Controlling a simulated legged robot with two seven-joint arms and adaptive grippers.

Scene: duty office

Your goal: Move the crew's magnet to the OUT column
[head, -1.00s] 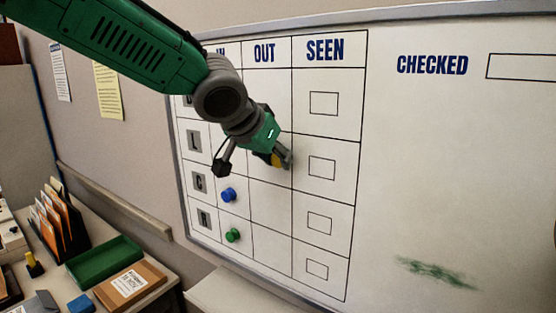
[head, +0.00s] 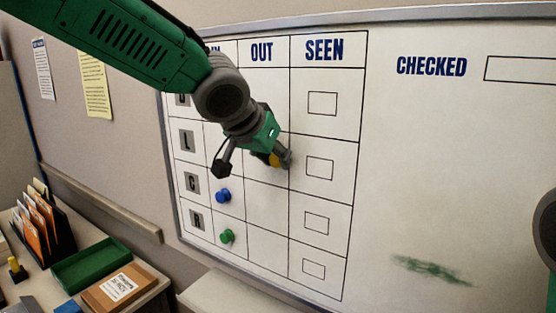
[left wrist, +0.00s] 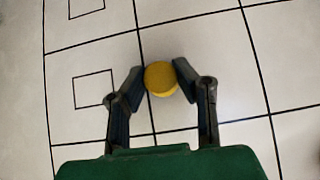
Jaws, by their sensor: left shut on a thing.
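The whiteboard (head: 430,160) has a grid with OUT and SEEN columns and lettered rows. My left gripper (head: 282,159) is at the OUT column, in the row marked L, near the line to SEEN. It is shut on a round yellow magnet (head: 274,159). In the left wrist view, the yellow magnet (left wrist: 161,78) sits between the two fingertips. I cannot tell whether it touches the board. A blue magnet (head: 222,195) is in row C and a green magnet (head: 226,236) in row R, both left of OUT. My arm hides part of the left columns. My right gripper is out of view.
A desk at lower left holds a green tray (head: 92,263), a brown box (head: 120,287) and a file rack (head: 42,222). A ledge runs along the wall left of the board. A green smudge (head: 432,270) marks the board at lower right.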

